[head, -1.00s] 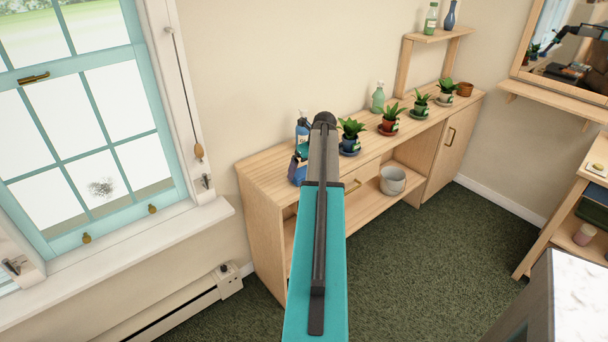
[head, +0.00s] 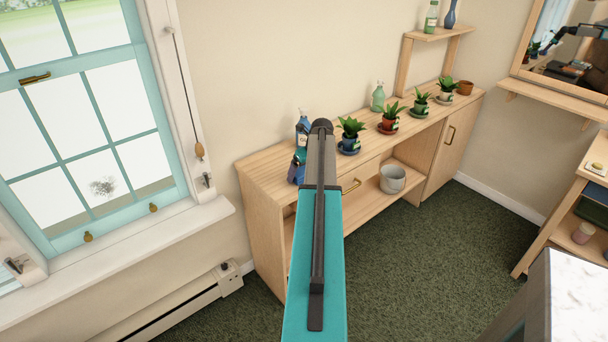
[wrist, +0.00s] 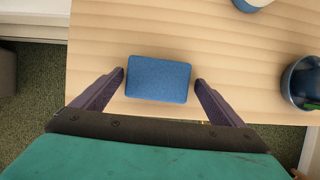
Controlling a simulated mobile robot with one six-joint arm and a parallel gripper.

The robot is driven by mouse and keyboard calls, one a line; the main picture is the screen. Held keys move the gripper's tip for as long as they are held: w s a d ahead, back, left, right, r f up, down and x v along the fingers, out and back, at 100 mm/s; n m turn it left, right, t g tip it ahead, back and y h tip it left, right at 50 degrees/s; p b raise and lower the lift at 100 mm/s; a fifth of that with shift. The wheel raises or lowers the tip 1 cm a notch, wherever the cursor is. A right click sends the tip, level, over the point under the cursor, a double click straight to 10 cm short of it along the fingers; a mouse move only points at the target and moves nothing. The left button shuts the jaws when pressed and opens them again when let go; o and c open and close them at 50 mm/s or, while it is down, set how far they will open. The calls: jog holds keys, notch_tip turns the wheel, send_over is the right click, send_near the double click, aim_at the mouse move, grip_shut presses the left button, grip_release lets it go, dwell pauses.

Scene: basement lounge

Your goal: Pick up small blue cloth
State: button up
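The small blue cloth (wrist: 159,79) shows in the wrist view as a flat, blue rectangle lying on the light wooden cabinet top (wrist: 200,40) near its front edge. My gripper (wrist: 160,77) is open, with one dark finger to the left and one to the right of the cloth. A narrow gap shows between each fingertip and the cloth. How high the fingertips are above the wood, I cannot tell. In the head view my arm hides the cloth; a purple-blue part of my gripper (head: 297,170) shows beside the arm.
A blue spray bottle (head: 303,132) stands behind my gripper. A plant in a blue pot (head: 349,142) stands to the right, with several more pots and a green bottle (head: 378,97) beyond. A grey bucket (head: 392,179) is on the lower shelf. The window (head: 85,130) is at left.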

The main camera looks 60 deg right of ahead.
aim_at(303, 170)
jog(key=c, duration=0.8)
jog(key=shift+r, duration=0.1)
jog(key=shift+r+b, duration=0.45)
jog(key=shift+r, duration=0.6)
jog(key=shift+s+r+b, duration=0.3)
jog(key=shift+s+r, duration=0.05)
jog(key=shift+r, duration=0.2)
jog(key=s+b, duration=0.1)
jog(key=s, duration=0.4)
jog(key=s+a+r+b, duration=0.1)
jog(key=s, duration=0.4)
jog(key=s+a, duration=0.1)
jog(key=s, duration=0.4)
jog(key=shift+s+r+b, duration=0.1)
jog(key=shift+r+b, duration=0.2)
jog(key=shift+b, duration=0.1)
jog(key=o, duration=0.4)
jog(key=c, duration=0.3)
